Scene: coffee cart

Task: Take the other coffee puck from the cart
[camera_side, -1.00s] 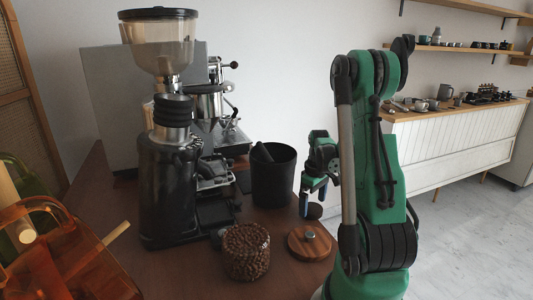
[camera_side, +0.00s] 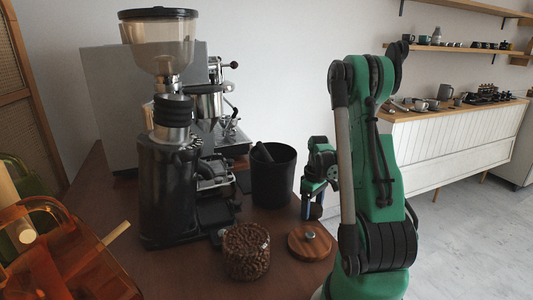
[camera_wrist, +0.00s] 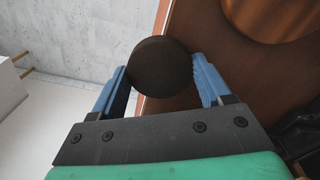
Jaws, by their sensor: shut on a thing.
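A dark brown round coffee puck (camera_wrist: 160,67) sits between the two blue fingers of my gripper (camera_wrist: 160,72) in the wrist view. The fingers are shut on its sides. In the side view my gripper (camera_side: 313,207) points down near the cart's right edge, behind the wooden lid and right of the black bin. The puck is mostly hidden by the fingers there. The brown cart top (camera_side: 185,268) lies under it. I cannot tell clearly whether the puck still touches the cart.
A round wooden lid (camera_side: 310,250) with a metal knob lies close in front of my gripper. A jar of beans (camera_side: 246,254), a black knock bin (camera_side: 273,182), a grinder (camera_side: 168,190) and an espresso machine (camera_side: 100,100) stand to the left. Open floor lies right of the cart.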

